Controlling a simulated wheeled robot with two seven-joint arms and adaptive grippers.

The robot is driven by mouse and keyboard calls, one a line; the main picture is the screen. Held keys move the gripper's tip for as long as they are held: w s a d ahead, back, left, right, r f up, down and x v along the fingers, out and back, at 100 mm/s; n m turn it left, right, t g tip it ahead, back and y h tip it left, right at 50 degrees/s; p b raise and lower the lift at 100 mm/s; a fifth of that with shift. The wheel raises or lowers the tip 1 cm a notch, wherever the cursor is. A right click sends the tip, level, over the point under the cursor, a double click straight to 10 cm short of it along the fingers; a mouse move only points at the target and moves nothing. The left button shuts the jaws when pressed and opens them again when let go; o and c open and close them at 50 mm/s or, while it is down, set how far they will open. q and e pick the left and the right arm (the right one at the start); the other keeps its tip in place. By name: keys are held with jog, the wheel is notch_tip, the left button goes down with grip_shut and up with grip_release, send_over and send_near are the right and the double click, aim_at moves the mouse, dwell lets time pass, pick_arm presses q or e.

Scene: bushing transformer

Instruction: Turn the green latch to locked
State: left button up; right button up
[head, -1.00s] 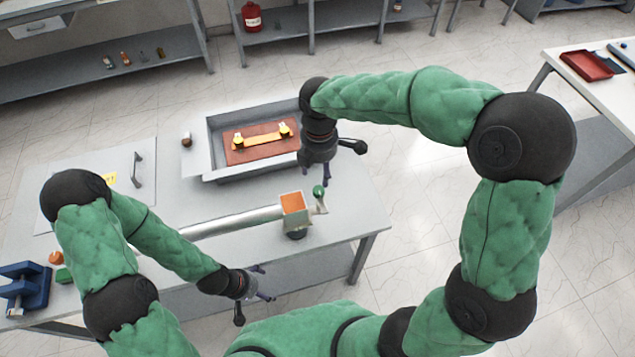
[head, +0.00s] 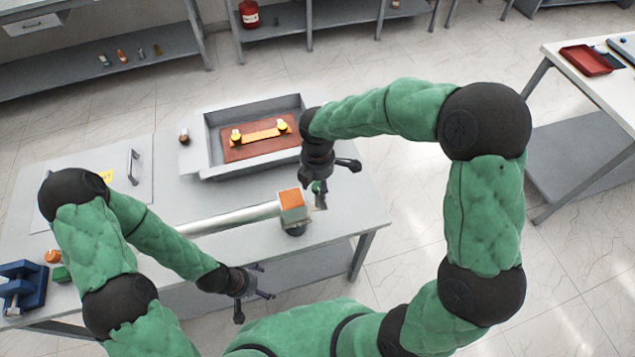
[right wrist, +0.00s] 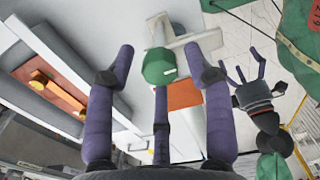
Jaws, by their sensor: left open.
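The green latch knob (head: 316,187) is on a pale lever beside the orange-topped end block (head: 291,200) of a metal tube (head: 228,219). My right gripper (head: 314,193) is directly over the knob in the head view. In the right wrist view the knob (right wrist: 159,66) lies between the spread fingers of my right gripper (right wrist: 160,60); I see no clear contact. My left gripper (head: 264,283) is open and empty near the front table edge, and it also shows in the right wrist view (right wrist: 243,78).
A grey tray (head: 204,140) holding a red-brown board and a yellow bar (head: 262,137) stands behind the latch. A blue fixture (head: 22,286) is at the left table edge. The table (head: 352,205) is bare right of the latch. A side table with a red tray (head: 586,61) stands right.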

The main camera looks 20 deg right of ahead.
jog(key=c, duration=0.8)
jog(key=shift+m, duration=0.4)
jog(key=m, duration=0.3)
jog(key=shift+m+b, duration=0.3)
jog(key=shift+m, duration=0.1)
jog(key=m, duration=0.4)
jog(key=shift+b, duration=0.4)
jog(key=m+b, duration=0.1)
jog(key=m, duration=0.4)
jog(key=shift+m+b, duration=0.4)
jog(key=shift+m, duration=1.6)
